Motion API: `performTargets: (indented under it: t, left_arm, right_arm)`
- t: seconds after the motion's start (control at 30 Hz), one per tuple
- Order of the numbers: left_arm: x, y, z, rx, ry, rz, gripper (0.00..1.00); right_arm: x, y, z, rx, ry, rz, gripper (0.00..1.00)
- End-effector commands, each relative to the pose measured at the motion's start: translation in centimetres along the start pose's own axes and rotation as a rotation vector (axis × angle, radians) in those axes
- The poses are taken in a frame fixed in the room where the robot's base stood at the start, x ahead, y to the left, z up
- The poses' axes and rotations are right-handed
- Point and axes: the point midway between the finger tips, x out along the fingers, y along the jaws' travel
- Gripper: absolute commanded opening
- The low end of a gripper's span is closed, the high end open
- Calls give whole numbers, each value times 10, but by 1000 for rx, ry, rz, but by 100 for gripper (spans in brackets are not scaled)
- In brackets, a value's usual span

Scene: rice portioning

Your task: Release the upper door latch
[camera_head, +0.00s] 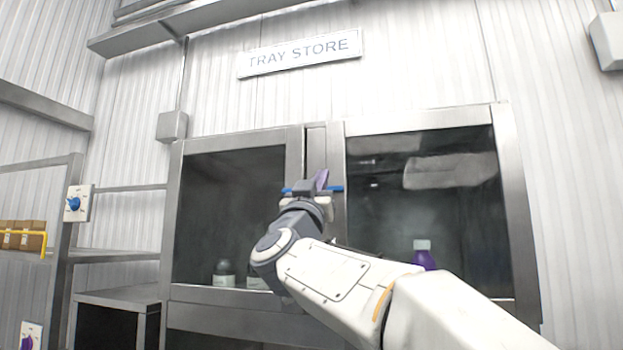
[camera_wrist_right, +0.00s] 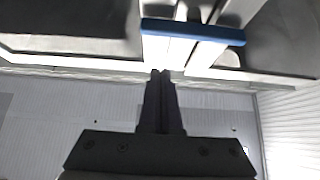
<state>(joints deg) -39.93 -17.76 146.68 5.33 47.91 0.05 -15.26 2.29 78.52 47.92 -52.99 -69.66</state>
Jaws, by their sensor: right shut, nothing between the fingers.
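The upper door latch appears as a blue bar (camera_head: 336,188) lying level across the middle posts between the two cabinet doors. In the right wrist view the blue bar (camera_wrist_right: 215,35) spans the pale door frames just beyond my fingertips. My right gripper (camera_head: 314,184) is in front of the bar in the head view and hides its middle. In the wrist view the fingers of the right gripper (camera_wrist_right: 160,74) are shut and empty, with a small gap showing in the picture between the tips and the bar. My left gripper is out of view.
The cabinet has a left glass door (camera_head: 225,215) and a right glass door (camera_head: 385,235), both looking shut. White-labelled bottles (camera_head: 224,273) and a purple bottle (camera_head: 424,256) stand behind the glass. A sign (camera_head: 300,53) reads TRAY STORE. A blue knob (camera_head: 73,203) is at left.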

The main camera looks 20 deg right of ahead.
Motion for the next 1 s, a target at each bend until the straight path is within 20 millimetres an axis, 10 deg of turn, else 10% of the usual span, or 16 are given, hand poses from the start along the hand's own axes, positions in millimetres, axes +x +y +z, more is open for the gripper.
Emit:
performTargets:
  t: [0.27, 1.0]
  left_arm:
    - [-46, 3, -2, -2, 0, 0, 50]
    - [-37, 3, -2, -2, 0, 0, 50]
  right_arm:
    - [67, 0, -5, -3, 0, 1, 0]
    - [36, 0, 31, 0, 1, 0, 0]
